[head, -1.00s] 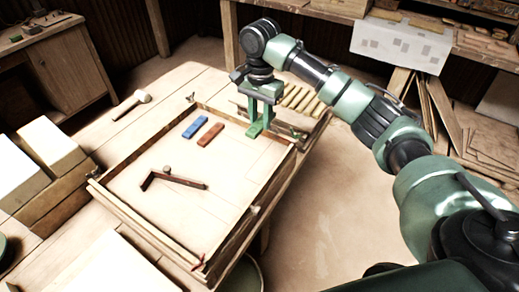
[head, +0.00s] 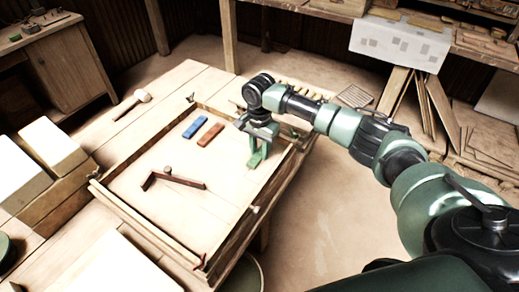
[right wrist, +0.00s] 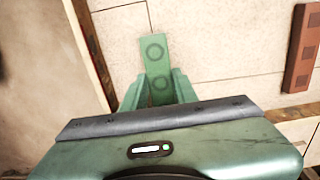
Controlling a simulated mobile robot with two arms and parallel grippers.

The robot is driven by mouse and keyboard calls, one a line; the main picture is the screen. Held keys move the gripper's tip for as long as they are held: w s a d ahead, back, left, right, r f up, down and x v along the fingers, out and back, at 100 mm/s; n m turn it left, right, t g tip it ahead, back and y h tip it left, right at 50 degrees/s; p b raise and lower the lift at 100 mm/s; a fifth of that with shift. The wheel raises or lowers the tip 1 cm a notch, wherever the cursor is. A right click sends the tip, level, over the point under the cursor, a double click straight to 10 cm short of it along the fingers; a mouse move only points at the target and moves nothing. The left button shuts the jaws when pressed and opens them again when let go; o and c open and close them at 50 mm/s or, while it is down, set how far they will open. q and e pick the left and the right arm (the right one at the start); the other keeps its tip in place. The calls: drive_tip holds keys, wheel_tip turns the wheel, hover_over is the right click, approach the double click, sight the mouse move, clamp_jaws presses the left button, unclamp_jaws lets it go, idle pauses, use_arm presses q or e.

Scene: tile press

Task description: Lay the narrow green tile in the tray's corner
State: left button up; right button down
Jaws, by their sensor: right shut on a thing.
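The narrow green tile (head: 254,162) is held upright or tilted between the fingers of my right gripper (head: 259,149), over the right part of the wooden tray (head: 222,172). The tray's side rail (right wrist: 92,50) runs left of the tile there, with a gap between. I cannot tell whether the tile touches the tray floor. My left gripper is not in view.
A blue tile (head: 195,127) and a red-brown tile (head: 211,135) lie at the tray's far side. A mallet (head: 132,103) lies on the table beyond. The near tray floor is clear.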

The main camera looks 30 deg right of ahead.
sight(259, 154)
drive_tip(key=c, duration=1.1)
unclamp_jaws()
drive_tip(key=shift+f, duration=0.1)
wheel_tip(259, 154, up, 12)
drive_tip(key=b, duration=0.1)
drive_tip(key=shift+b, duration=0.35)
